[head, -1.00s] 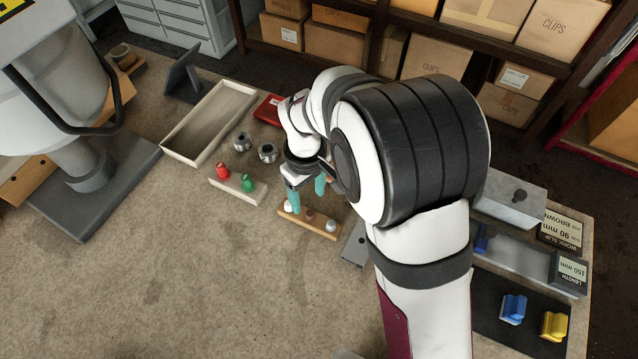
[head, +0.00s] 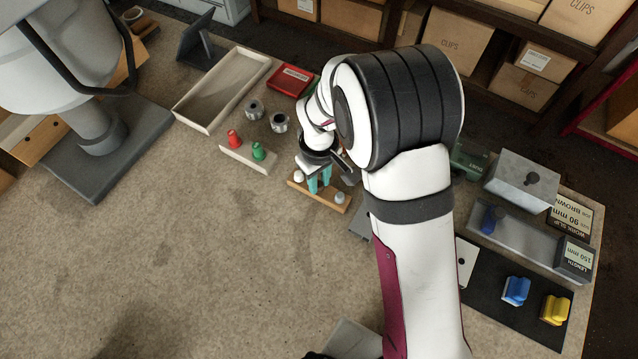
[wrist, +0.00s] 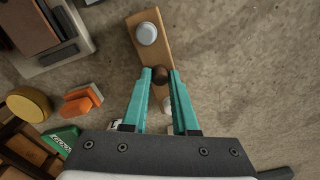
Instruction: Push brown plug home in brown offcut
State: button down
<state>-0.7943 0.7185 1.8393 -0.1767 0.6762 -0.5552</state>
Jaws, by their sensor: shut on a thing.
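The brown plug (wrist: 160,75) is a dark round knob in the middle of a light wooden rack (wrist: 152,52). It sits between a pale grey plug (wrist: 147,33) and a white plug (wrist: 168,104). My gripper (wrist: 160,76), with teal fingers, is shut on the brown plug, which is still at the rack. In the head view my gripper (head: 319,183) is down at the rack (head: 325,198), and the fingers hide the plug. A dark brown block (wrist: 30,22) at the wrist view's upper left may be the brown offcut; I cannot tell for sure.
Red (head: 234,138) and green (head: 257,150) plugs stand on a pale block left of the rack. Grey metal cylinders (head: 279,122) and a long empty tray (head: 225,90) stand behind. An orange piece (wrist: 82,100) lies left in the wrist view.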

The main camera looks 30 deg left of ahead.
aim_at(319, 183)
jog(key=shift+r, duration=0.5)
notch_tip(319, 183, up, 3)
jog(key=shift+f, duration=0.1)
jog(key=w+d+r, duration=0.3)
jog(key=d, duration=0.5)
jog(key=w+d+r, duration=0.3)
jog(key=w+d, duration=0.1)
jog(key=d, duration=0.4)
jog(key=w+d+r, duration=0.3)
jog(key=d, duration=0.5)
jog(key=a+f, duration=0.2)
jog(key=a, duration=0.1)
jog(key=w+a+f, duration=0.1)
jog(key=a+f, duration=0.1)
jog(key=a, duration=0.1)
jog(key=w+a+f, duration=0.1)
jog(key=a+f, duration=0.1)
jog(key=a, duration=0.1)
jog(key=shift+a, duration=0.4)
jog(key=f, duration=0.3)
jog(key=shift+a+f, duration=0.35)
jog(key=shift+f, duration=0.3)
